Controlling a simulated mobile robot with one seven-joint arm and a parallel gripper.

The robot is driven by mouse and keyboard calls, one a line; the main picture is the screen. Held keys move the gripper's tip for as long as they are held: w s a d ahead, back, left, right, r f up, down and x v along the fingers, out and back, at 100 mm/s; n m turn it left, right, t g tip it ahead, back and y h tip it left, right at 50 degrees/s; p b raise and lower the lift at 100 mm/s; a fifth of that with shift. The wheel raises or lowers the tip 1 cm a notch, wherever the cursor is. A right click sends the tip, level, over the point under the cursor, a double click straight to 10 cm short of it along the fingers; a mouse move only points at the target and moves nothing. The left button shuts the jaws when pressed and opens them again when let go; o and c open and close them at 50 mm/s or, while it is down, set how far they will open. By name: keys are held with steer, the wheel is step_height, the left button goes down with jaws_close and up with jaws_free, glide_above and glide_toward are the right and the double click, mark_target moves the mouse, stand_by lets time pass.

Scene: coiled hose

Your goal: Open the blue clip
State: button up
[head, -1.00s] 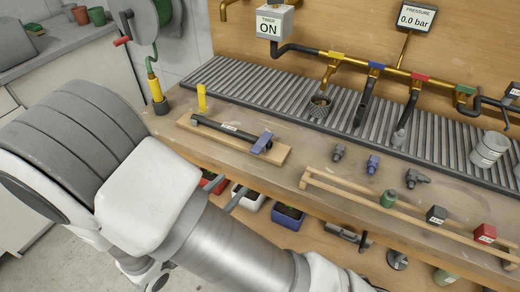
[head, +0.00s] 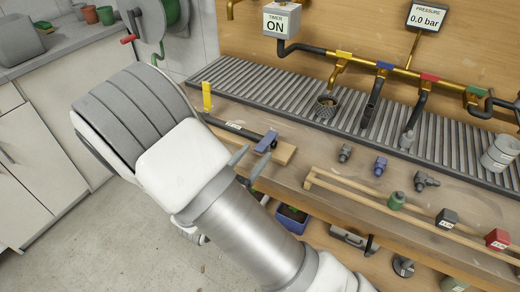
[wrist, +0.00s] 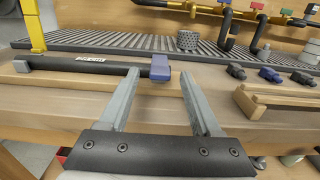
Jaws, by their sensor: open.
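The blue clip (head: 265,141) sits at the right end of a black hose piece (head: 232,128) on a wooden board (head: 284,153) on the bench. In the wrist view the clip (wrist: 160,67) stands at the end of the black tube, just beyond and between my fingertips. My gripper (head: 250,164) is open and empty at the front edge of the board, on the near side of the clip. It also shows open in the wrist view (wrist: 158,80). My arm hides part of the board and hose in the head view.
A yellow upright post (head: 206,96) stands at the hose's left end. A slatted drain tray (head: 290,95) runs behind, under pipes with coloured tags. Dark fittings (head: 345,153) and a low wooden rail (head: 365,203) lie to the right. The bench strip between is clear.

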mark_target(257, 151)
steer(key=shift+x, duration=1.75)
jaws_close()
